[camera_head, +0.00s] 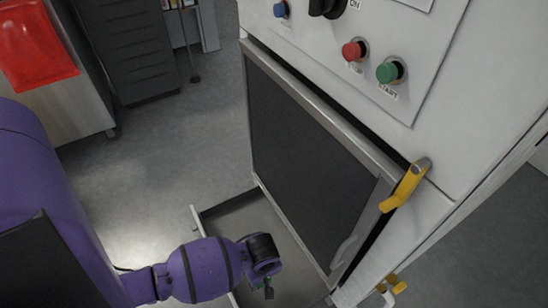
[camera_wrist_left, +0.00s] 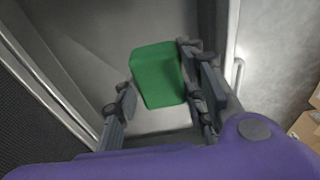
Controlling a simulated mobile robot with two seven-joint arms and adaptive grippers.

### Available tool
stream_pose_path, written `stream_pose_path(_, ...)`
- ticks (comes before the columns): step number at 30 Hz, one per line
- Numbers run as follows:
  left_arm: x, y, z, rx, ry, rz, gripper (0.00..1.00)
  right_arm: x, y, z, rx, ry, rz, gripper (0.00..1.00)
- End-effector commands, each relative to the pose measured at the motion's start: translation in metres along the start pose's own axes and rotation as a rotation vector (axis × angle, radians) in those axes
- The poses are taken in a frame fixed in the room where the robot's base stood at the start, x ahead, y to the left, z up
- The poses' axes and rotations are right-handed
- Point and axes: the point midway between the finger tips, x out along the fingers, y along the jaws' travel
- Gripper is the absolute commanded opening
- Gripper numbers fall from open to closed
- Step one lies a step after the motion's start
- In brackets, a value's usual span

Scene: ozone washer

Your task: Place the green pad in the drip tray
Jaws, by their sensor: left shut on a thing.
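My left gripper (camera_head: 266,276) reaches down over the open grey drip tray (camera_head: 240,218) at the foot of the machine. In the left wrist view the gripper (camera_wrist_left: 160,82) is shut on the green pad (camera_wrist_left: 157,72), a green block between its two dark fingers. The tray floor (camera_wrist_left: 100,55) shows behind the pad. In the head view the gripper hides nearly all of the pad. I cannot tell whether the pad touches the tray floor. My right gripper is in neither view.
The white machine's dark door panel (camera_head: 300,150) leans over the tray's right side, with a yellow latch (camera_head: 405,186) at its corner. Buttons sit above. The floor (camera_head: 190,140) between is clear.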

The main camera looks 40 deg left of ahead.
Motion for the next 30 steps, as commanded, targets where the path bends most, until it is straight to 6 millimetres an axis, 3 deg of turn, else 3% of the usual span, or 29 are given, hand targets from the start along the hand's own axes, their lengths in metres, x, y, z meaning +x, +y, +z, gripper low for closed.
stream_pose_path(12,0.056,0.051,-0.071,-0.001,0.006,-0.003,0.14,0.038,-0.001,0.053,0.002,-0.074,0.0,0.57)
stream_pose_path(18,0.093,0.067,-0.088,0.0,0.002,-0.003,0.14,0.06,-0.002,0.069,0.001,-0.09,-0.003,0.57)
stream_pose_path(26,0.106,0.076,-0.098,-0.001,0.002,0.0,0.14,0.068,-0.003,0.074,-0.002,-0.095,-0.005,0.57)
stream_pose_path(30,0.125,0.078,-0.1,0.0,0.001,-0.004,0.14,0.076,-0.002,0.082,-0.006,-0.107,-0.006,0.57)
